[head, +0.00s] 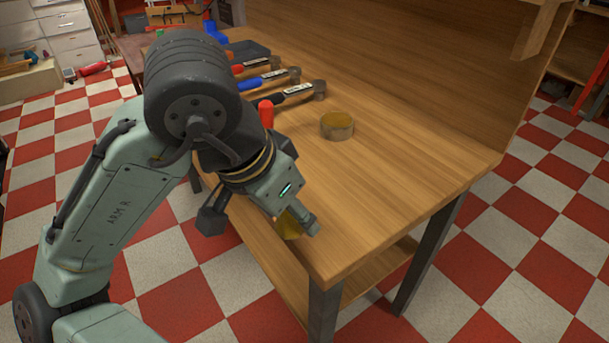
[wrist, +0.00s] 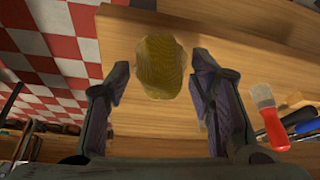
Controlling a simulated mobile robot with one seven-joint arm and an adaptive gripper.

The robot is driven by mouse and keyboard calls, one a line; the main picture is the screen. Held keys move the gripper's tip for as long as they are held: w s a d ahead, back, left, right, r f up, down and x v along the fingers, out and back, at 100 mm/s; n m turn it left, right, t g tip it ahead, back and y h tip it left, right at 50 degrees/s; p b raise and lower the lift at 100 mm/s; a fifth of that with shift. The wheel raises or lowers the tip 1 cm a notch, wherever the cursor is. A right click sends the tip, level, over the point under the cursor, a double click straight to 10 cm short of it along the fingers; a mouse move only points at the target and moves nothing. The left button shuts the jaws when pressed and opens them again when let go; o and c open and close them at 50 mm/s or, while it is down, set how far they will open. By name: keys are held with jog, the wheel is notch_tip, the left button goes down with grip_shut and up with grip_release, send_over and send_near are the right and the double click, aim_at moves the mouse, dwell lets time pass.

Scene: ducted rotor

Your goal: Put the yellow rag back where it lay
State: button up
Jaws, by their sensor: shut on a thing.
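The yellow rag (head: 289,226) shows in the head view at my gripper (head: 300,224), beside the near left edge of the wooden workbench (head: 400,170). My gripper partly hides it there. In the wrist view the rag (wrist: 161,68) is a yellow bundle between the fingertips of my gripper (wrist: 162,75). The jaws are set wide and are shut on the rag. The bench top shows behind it. I cannot tell whether the rag touches the bench.
A round tin (head: 337,126) with a yellow-brown top stands on the bench. Several hammers (head: 270,77) lie toward the far left end. A red-handled brush (wrist: 269,117) lies near my gripper's right finger in the wrist view. The bench's near right part is clear.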

jog(key=p, duration=0.2)
send_over(313, 181)
jog(key=s+a, duration=0.1)
jog(key=shift+s+f, duration=0.15)
jog(key=shift+f, duration=2.3)
jog(key=shift+f, duration=0.15)
jog(key=o, duration=1.1)
jog(key=shift+r+p, duration=0.3)
jog(key=shift+p, duration=0.05)
jog(key=v, duration=1.1)
jog(key=shift+a+r+b, duration=0.15)
jog(key=shift+r+b, duration=0.2)
jog(key=shift+b, duration=0.1)
